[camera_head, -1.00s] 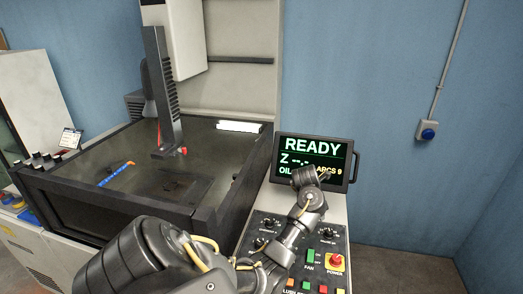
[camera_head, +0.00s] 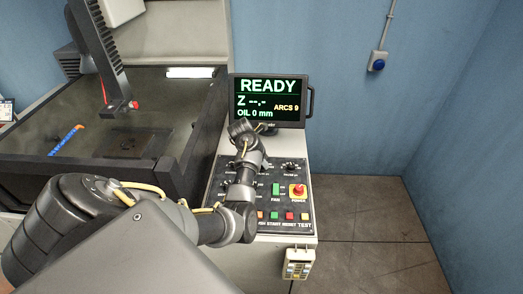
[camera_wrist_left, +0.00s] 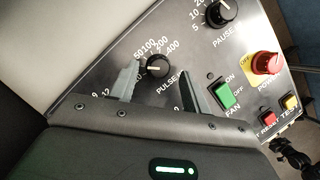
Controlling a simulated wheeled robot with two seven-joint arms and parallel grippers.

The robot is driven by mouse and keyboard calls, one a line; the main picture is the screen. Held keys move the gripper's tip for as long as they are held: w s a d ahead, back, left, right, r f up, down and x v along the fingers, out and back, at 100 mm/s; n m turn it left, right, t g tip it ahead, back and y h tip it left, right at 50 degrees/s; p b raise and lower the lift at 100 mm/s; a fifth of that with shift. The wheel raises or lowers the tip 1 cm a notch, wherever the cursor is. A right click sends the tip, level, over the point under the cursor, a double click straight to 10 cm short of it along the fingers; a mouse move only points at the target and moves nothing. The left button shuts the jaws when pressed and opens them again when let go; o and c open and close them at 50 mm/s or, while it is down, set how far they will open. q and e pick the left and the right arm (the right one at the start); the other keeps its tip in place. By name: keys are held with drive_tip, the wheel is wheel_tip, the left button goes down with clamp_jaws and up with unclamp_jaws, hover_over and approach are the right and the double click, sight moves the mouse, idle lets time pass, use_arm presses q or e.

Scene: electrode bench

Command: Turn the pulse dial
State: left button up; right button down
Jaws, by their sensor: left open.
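The pulse dial (camera_wrist_left: 156,68) is a round black knob with a white pointer on the dark control panel (camera_wrist_left: 85,108). It shows in the left wrist view, with numbers around it and a partly covered "PULSE" label. My left gripper (camera_wrist_left: 157,78) is open, one finger on each side of the knob in that view. The knob looks free between the fingers; I cannot tell whether either finger touches it. In the head view my left arm reaches over the panel and hides the pulse dial, and its fingers cannot be made out.
The pause dial (camera_wrist_left: 222,12), green fan switch (camera_wrist_left: 226,94) and red power button (camera_wrist_left: 267,61) lie close by. The small test button (camera_wrist_left: 290,102) is farther right. A screen (camera_head: 268,101) reading READY stands behind the panel. A dark tank (camera_head: 185,120) is at left.

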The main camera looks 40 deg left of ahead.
use_arm(q)
drive_tip(key=shift+x, duration=0.75)
drive_tip(key=shift+w+f, duration=0.1)
drive_tip(key=shift+f, duration=0.1)
drive_tip(key=c, duration=1)
